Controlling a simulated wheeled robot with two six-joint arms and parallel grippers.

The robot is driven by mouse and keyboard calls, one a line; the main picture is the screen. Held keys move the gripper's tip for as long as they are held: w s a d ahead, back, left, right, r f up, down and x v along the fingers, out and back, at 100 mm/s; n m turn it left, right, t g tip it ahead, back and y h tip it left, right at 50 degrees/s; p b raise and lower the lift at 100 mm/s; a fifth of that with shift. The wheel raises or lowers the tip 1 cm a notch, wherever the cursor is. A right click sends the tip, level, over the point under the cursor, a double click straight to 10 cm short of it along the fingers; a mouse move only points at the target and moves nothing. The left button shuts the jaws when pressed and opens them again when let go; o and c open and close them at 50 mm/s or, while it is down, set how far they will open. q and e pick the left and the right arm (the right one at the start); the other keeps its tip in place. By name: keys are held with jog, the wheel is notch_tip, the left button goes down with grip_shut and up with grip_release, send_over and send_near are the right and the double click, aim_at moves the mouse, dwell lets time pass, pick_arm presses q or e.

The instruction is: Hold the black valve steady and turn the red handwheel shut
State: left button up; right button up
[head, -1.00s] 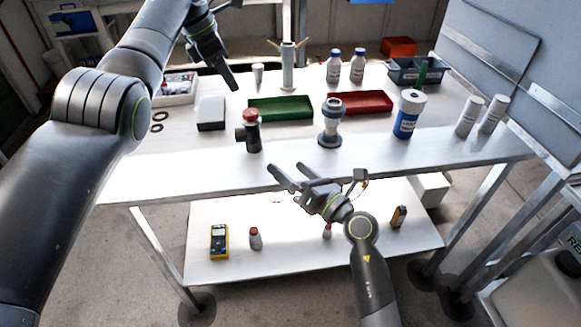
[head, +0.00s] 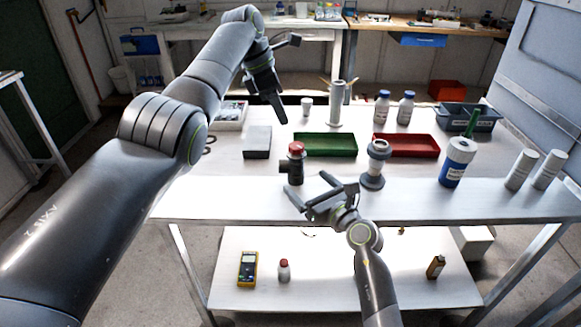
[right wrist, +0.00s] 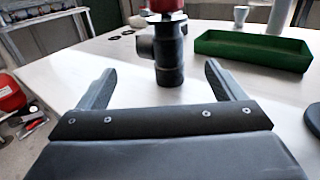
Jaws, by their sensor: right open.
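The black valve (head: 296,173) stands upright on the table near its front edge, with the red handwheel (head: 297,148) on top. In the right wrist view the valve body (right wrist: 169,62) stands ahead, between the lines of the two fingers, with its side outlet to the left; the red handwheel (right wrist: 165,5) is cut by the top edge. My right gripper (head: 314,195) is open and empty, in front of the valve and apart from it. My left gripper (head: 279,108) is above the back of the table, behind and left of the valve; its jaw gap is not clear.
A grey-white flanged fitting (head: 376,165) stands right of the valve. Green (head: 325,145) and red (head: 405,146) trays lie behind. A blue-labelled container (head: 456,163) and white cylinders (head: 521,170) stand right. The front strip is mostly clear.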

aim_at(289, 166)
jog(key=shift+x, duration=4.75)
